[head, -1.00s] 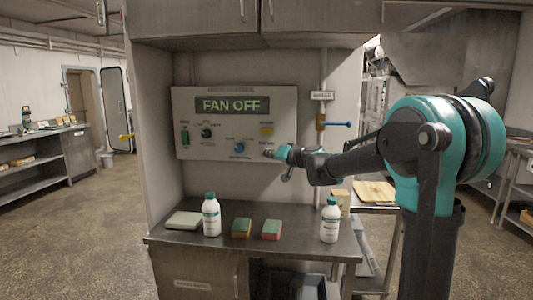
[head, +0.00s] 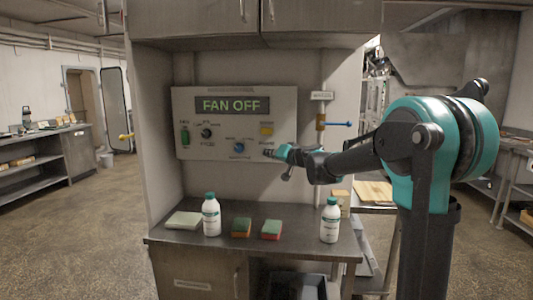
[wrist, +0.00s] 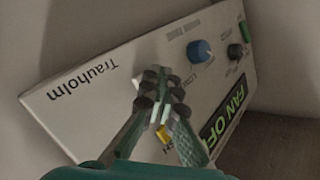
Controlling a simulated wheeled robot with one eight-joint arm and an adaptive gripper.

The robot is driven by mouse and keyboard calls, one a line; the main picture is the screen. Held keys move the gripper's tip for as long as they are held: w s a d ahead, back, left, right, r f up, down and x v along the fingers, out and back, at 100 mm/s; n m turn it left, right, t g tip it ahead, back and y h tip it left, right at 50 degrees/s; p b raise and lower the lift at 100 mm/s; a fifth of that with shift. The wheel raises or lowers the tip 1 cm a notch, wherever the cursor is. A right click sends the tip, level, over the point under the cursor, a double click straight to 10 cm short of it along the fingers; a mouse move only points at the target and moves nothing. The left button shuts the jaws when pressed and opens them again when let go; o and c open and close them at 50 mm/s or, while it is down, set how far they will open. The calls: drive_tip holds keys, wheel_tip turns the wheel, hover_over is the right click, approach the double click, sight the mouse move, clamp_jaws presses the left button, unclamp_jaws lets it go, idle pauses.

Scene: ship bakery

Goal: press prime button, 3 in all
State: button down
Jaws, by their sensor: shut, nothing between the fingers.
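The control panel (head: 220,144) is on the wall, and its green display (head: 232,105) reads FAN OFF. My gripper (head: 268,153) is shut and empty, with its tips at the panel's lower right, below a yellow button (head: 267,131) and right of a blue knob (head: 239,147). In the wrist view, my gripper (wrist: 158,92) lies over the panel (wrist: 85,90), with white pieces partly visible around the fingertips. The yellow button (wrist: 162,134) and blue knob (wrist: 199,50) show nearby. The fingers hide the spot behind them, so the prime button and any contact with it cannot be made out.
A green switch (head: 185,137) and black knob (head: 206,132) sit on the panel's left. A pipe valve with a blue handle (head: 337,124) is right of the panel.

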drive_tip(key=shift+w, duration=0.45)
idle(0.6)
drive_tip(key=shift+s, duration=0.9)
drive_tip(key=shift+s+a, duration=0.1)
drive_tip(key=shift+s, duration=2.4)
drive_tip(key=s, duration=0.3)
drive_tip(key=shift+s, duration=0.4)
drive_tip(key=shift+w, duration=0.15)
